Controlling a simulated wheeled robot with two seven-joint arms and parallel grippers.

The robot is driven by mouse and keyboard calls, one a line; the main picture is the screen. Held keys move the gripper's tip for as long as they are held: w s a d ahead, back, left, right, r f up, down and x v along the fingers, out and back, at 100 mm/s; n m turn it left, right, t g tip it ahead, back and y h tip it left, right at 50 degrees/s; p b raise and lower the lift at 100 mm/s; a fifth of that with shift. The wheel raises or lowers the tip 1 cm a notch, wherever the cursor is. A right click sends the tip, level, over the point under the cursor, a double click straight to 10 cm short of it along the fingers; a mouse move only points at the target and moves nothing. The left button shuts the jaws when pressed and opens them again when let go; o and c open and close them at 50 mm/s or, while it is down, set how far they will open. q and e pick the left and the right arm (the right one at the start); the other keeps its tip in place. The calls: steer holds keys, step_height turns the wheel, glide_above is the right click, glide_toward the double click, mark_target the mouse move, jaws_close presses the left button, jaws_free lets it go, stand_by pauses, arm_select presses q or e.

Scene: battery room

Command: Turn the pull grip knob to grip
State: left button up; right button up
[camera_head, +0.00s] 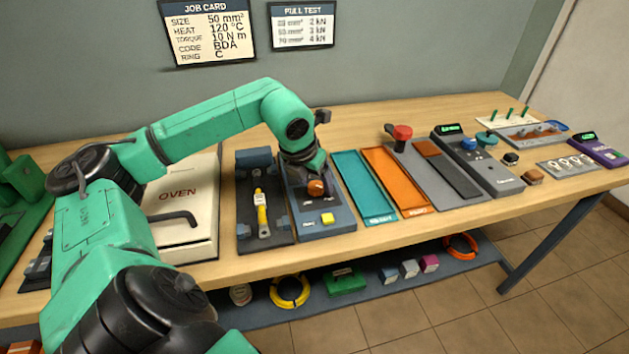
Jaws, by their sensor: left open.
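An orange-brown knob (317,188) stands on a blue-grey device (338,208) near the middle of the bench; I take it for the pull grip knob. A yellow button (327,218) is in front of it. My left gripper (314,176) is open and points down at the knob from just above and behind. I cannot tell whether its fingers touch the knob. The gripper and wrist hide the back of the device, and the knob's pointer setting is too small to read. My right gripper is out of view.
A dark fixture with a yellow-handled tool (262,212) and a white oven (168,228) stand left of the device. Teal (364,190) and orange (399,182) trays lie to its right, then a grey fixture with a red knob (398,133). Coils and boxes sit on the lower shelf.

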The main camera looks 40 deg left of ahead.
arm_select(q)
steer(key=shift+f, duration=0.15)
jaws_close()
